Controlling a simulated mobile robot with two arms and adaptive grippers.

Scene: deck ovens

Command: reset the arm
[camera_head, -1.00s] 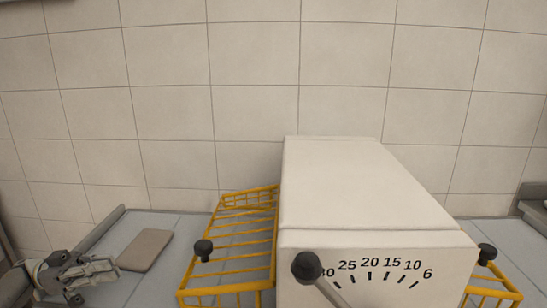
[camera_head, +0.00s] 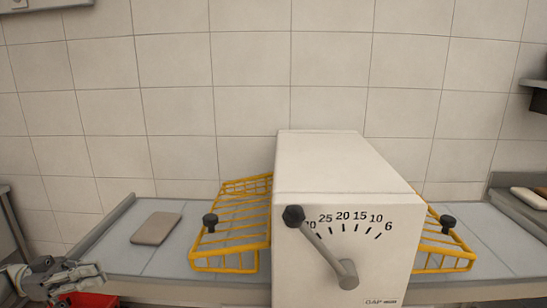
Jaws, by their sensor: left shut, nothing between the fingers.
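My left gripper (camera_head: 80,277) is at the lower left of the head view, at the front edge of the counter. Its fingers are shut with nothing between them. It is apart from the white machine and its yellow racks. My right gripper is not in view.
A white machine (camera_head: 330,165) with a numbered dial and a grey lever (camera_head: 322,247) stands mid-counter. Yellow wire racks flank it, left (camera_head: 232,225) and right (camera_head: 440,245). A brown-grey board (camera_head: 156,228) lies on the counter at left. A red object (camera_head: 90,300) shows below my gripper.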

